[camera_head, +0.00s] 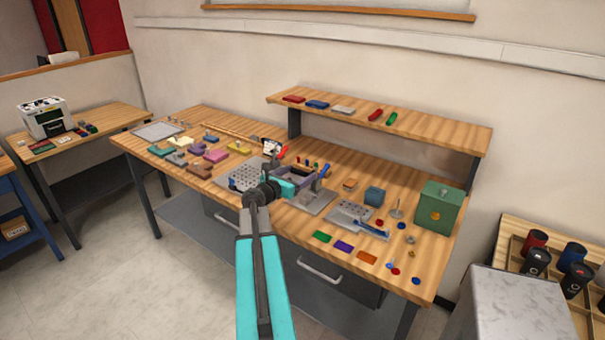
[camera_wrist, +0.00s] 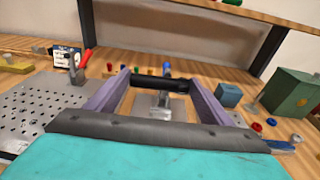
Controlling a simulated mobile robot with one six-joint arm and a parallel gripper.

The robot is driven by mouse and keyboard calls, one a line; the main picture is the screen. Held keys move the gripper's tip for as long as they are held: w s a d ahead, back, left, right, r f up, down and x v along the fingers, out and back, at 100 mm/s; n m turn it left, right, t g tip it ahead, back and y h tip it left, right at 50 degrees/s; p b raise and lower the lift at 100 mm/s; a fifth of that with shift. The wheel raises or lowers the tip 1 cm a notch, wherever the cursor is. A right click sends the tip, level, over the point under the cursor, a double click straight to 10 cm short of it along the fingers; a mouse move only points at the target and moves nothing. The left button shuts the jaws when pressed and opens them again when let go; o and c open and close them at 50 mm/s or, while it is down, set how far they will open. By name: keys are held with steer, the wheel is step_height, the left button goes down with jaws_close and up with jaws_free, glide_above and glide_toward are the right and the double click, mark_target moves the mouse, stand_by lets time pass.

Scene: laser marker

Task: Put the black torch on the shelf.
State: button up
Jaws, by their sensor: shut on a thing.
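My gripper (camera_head: 306,176) is over the middle of the wooden workbench, in front of the shelf. In the wrist view its two purple fingers (camera_wrist: 160,86) are shut on the black torch (camera_wrist: 161,84), a dark cylinder lying crosswise between the fingertips. The torch is too small to make out clearly in the head view. The raised wooden shelf (camera_head: 440,137) runs along the back of the bench; its front edge crosses the top of the wrist view (camera_wrist: 262,13).
Red, blue and grey pieces, plus a red and a green cylinder (camera_head: 391,118), lie on the shelf's left and middle. Its right part is bare. A green box (camera_head: 439,207) stands at the bench's right end. A red-handled clamp (camera_wrist: 80,64) stands left of my gripper.

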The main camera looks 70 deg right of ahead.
steer(key=w+a+n+t+y, duration=0.1)
steer(key=w+a+n+t, duration=0.4)
steer(key=w, duration=0.5)
steer(key=w+a+f+n+t+y, duration=0.1)
steer(key=w+a+n+t+y, duration=0.15)
steer(key=w+a+t, duration=0.6)
steer(key=w+a+n+t, duration=0.1)
steer(key=w+a+n, duration=0.3)
steer(key=w, duration=0.8)
steer(key=w+a+f+n+t+y+b, duration=0.1)
steer(key=w+a+n+t+y, duration=0.35)
steer(key=w+a, duration=0.55)
steer(key=w+a+f+n+y, duration=0.2)
steer(key=a+n+y, duration=0.7)
steer(key=a, duration=1.8)
steer(key=s+a+n+g+y, duration=0.2)
steer(key=a+y, duration=0.2)
steer(key=a, duration=0.3)
steer(key=s+a+n+g+y+b, duration=0.1)
steer(key=a+y, duration=0.3)
steer(key=a, duration=0.4)
steer(key=s+a+n+g+y, duration=0.3)
steer(key=s+a+y, duration=0.1)
steer(key=a, duration=0.3)
steer(key=shift+a, duration=0.4)
